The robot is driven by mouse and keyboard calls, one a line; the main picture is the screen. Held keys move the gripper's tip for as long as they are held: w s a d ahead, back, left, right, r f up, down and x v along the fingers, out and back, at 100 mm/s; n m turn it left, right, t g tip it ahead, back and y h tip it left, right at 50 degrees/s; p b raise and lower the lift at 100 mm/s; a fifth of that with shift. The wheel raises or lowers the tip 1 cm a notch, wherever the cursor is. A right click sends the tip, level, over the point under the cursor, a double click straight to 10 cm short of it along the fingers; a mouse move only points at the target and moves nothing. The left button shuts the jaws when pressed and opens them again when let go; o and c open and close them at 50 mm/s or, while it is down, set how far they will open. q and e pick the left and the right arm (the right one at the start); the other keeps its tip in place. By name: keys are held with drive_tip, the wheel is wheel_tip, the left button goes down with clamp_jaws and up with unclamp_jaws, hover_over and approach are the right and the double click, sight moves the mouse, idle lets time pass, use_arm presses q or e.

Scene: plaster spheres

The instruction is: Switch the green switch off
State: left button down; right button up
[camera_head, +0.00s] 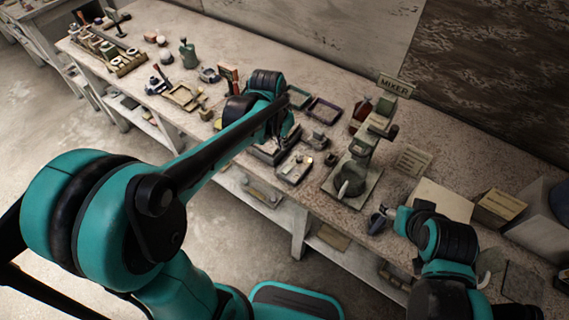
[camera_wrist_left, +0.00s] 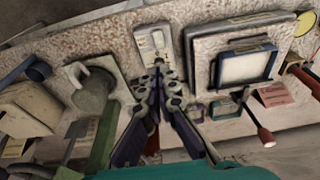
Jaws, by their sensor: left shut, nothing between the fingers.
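A light grey switch plate (camera_wrist_left: 153,45) with a small pale lever lies on the table, straight ahead of my left fingertips in the left wrist view. In the head view the plate (camera_head: 295,168) lies near the table's front edge. I cannot make out green on it. My left gripper (camera_wrist_left: 157,72) is shut and empty, its fingertips together close to the plate's near end; I cannot tell whether they touch it. In the head view my left gripper (camera_head: 287,132) is partly hidden by its own arm. My right gripper (camera_head: 387,214) is at the lower right, its fingers unclear.
A mixer (camera_head: 362,150) with a grey cup stands right of the plate. A square framed tray (camera_wrist_left: 245,67) lies beside the plate. Shallow trays (camera_head: 322,110) lie behind. Little free room surrounds the plate.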

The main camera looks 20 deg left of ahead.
use_arm(q)
drive_tip(key=b, duration=0.4)
approach(286, 170)
drive_tip(key=x, duration=0.5)
drive_tip(key=shift+w, duration=0.35)
drive_tip(key=shift+s+f+b, duration=0.2)
drive_tip(key=shift+f+b, duration=0.25)
drive_tip(key=shift+f, duration=0.35)
drive_tip(key=shift+s+a+f+t+b, duration=0.1)
drive_tip(key=shift+s+f+t+b, duration=0.2)
drive_tip(key=shift+f+t+b, duration=0.4)
drive_tip(key=shift+r, duration=0.35)
drive_tip(key=shift+w, duration=0.35)
